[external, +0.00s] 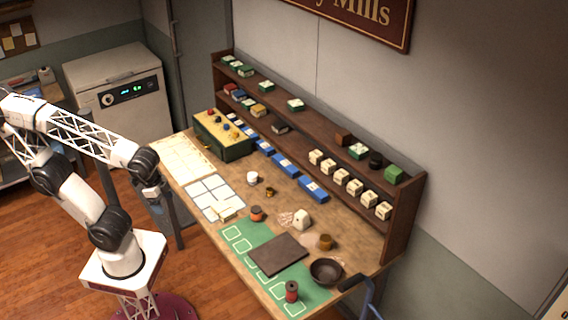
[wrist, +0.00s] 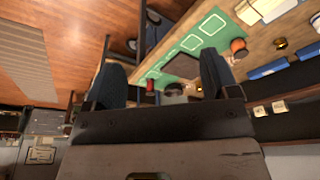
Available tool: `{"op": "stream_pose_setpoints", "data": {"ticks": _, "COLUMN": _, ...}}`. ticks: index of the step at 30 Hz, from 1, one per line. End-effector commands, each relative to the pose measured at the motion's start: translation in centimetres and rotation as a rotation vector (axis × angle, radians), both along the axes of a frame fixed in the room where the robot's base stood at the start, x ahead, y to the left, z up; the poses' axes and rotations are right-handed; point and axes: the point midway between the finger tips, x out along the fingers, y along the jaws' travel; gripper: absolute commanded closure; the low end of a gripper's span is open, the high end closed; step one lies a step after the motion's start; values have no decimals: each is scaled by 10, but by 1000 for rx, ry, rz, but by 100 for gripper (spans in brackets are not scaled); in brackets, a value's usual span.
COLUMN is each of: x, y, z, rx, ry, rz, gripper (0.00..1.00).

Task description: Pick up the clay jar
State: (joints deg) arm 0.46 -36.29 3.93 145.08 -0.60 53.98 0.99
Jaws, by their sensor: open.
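A small orange-brown jar (external: 257,213) with a dark top stands on the workbench just beyond the green mat's corner; an orange-red jar (wrist: 238,47) shows right of my fingers in the wrist view. A second brown pot (external: 326,242) stands near the bench's right part. I cannot tell for certain which is the clay jar. My gripper (wrist: 162,75) is open and empty, its two dark fingers wide apart. In the external view my wrist is left of the bench, well away from both jars, and the fingertips are not clear.
The green mat (external: 234,226) holds a dark slab (external: 278,254) and a red spool (external: 291,291). A dark bowl (external: 326,271), white block (external: 302,219), white cup (external: 252,177) and small brass cup (external: 270,191) stand nearby. Shelves with boxes line the back.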

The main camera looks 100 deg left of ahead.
Motion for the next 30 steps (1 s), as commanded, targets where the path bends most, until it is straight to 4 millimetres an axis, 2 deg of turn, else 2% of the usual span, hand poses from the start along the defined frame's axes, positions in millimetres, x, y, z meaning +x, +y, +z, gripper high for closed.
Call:
{"op": "stream_pose_setpoints", "data": {"ticks": 8, "x": 1, "y": 0, "z": 0, "rx": -4, "ry": 4, "rz": 6, "gripper": 19}}
{"op": "stream_pose_setpoints", "data": {"ticks": 14, "x": 11, "y": 3, "z": -4, "rx": -48, "ry": 39, "rz": 70, "gripper": 19}}
{"op": "stream_pose_setpoints", "data": {"ticks": 20, "x": 33, "y": 9, "z": -14, "rx": -150, "ry": 117, "rz": 217, "gripper": 19}}
{"op": "stream_pose_setpoints", "data": {"ticks": 30, "x": 86, "y": 31, "z": -37, "rx": -387, "ry": 283, "rz": 552, "gripper": 19}}
